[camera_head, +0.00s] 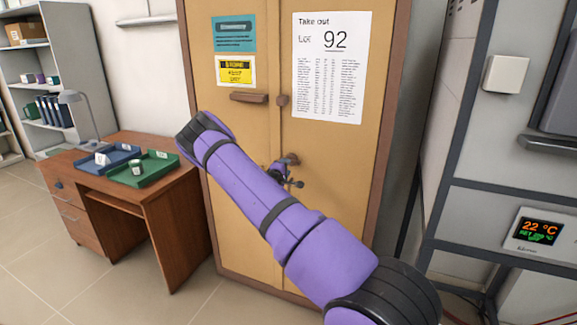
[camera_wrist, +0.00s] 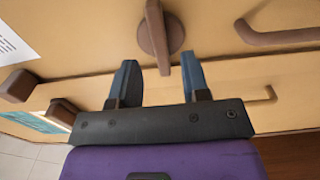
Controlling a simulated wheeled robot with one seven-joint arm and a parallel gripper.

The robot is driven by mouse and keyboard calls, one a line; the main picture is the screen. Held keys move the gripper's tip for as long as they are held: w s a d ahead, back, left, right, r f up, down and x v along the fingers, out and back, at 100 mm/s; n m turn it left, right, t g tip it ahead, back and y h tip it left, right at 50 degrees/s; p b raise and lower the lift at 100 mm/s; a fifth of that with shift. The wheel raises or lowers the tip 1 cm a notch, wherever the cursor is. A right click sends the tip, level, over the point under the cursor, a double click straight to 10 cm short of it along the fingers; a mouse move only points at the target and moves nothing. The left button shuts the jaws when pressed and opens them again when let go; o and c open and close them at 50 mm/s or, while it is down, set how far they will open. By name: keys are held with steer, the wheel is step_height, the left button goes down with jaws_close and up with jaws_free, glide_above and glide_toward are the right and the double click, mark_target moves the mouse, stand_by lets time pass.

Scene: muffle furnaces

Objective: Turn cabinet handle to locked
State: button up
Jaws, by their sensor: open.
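The cabinet handle is a brown round knob with a long lever (camera_wrist: 157,30), on the tan cabinet door. In the wrist view its lever runs roughly up and down the picture, across the door seam's direction. In the head view the knob (camera_head: 292,158) shows just beyond my gripper (camera_head: 287,178). My gripper (camera_wrist: 158,65) is open, with its two blue-grey fingers apart. The lever's near end appears between the fingertips; I cannot tell whether either finger touches it. The tan cabinet (camera_head: 240,150) is shut. My purple arm hides part of its doors.
A bar handle (camera_wrist: 285,35) and a thinner handle (camera_wrist: 262,96) lie right of the knob in the wrist view. A wooden desk (camera_head: 150,205) with trays stands left of the cabinet. A grey framed unit with a temperature display (camera_head: 541,231) stands on the right.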

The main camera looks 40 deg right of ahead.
steer(key=v, duration=0.6)
steer(key=shift+s+a, duration=0.2)
steer(key=shift+a, duration=0.05)
stand_by(0.5)
steer(key=a+r+m+y, duration=0.5)
steer(key=a+r+y, duration=0.4)
steer(key=a+r, duration=0.4)
steer(key=s+a+r+t+y, duration=0.1)
steer(key=s+a+r+y, duration=0.5)
steer(key=s+a+r, duration=0.6)
steer(key=s+a+r+y, duration=0.3)
steer(key=s+a+r, duration=0.5)
steer(key=s+a, duration=0.4)
steer(key=s+a+g+h, duration=0.1)
steer(key=s+g, duration=0.1)
steer(key=s, duration=1.6)
steer(key=shift+a+g, duration=0.2)
steer(key=shift+g, duration=0.1)
